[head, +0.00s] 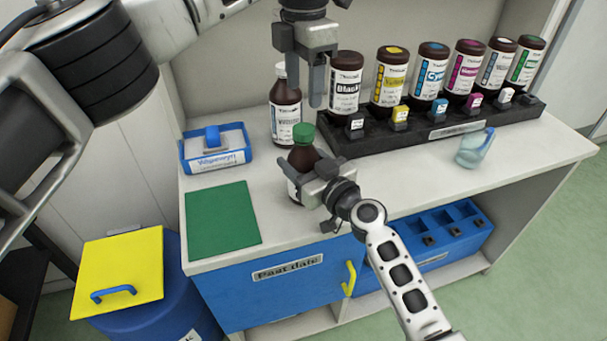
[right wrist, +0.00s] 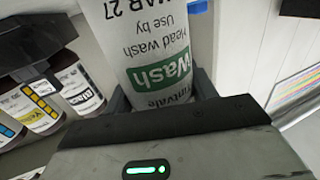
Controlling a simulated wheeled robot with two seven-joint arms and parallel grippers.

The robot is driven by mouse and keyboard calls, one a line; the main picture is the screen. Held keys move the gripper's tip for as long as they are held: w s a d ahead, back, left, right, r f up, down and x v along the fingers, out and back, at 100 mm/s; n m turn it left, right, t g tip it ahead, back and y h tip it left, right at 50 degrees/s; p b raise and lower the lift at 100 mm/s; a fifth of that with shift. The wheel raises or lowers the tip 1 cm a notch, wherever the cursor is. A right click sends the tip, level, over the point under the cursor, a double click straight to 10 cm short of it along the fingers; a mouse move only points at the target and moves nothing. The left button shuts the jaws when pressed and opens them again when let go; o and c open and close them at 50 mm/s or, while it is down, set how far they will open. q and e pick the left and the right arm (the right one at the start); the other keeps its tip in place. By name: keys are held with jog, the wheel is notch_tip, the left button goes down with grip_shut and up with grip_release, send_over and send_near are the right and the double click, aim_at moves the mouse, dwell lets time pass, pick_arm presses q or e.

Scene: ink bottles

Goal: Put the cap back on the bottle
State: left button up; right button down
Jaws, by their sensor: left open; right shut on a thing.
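A brown wash bottle (head: 302,158) stands upright near the front edge of the counter. A green cap (head: 303,133) shows on its top; I cannot tell how tightly it sits. My right gripper (head: 307,190) is shut on the bottle's body and hides part of it. The right wrist view shows the bottle's white and green "Wash" label (right wrist: 158,60) upside down between the fingers. My left gripper (head: 317,104) points down above and slightly right of the green cap. It is open, empty and apart from the cap.
A white-labelled brown bottle (head: 286,112) stands just behind. A black rack (head: 450,131) with several ink bottles is at the back right. A blue tray (head: 216,150), a green mat (head: 222,220) and a clear jug (head: 474,149) are on the counter.

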aim_at(304, 128)
pick_arm(q)
jog(key=n, duration=2.4)
jog(key=shift+n, duration=0.3)
jog(key=n, duration=0.4)
jog(key=shift+n, duration=0.3)
jog(key=n, duration=0.4)
jog(key=shift+f, duration=4)
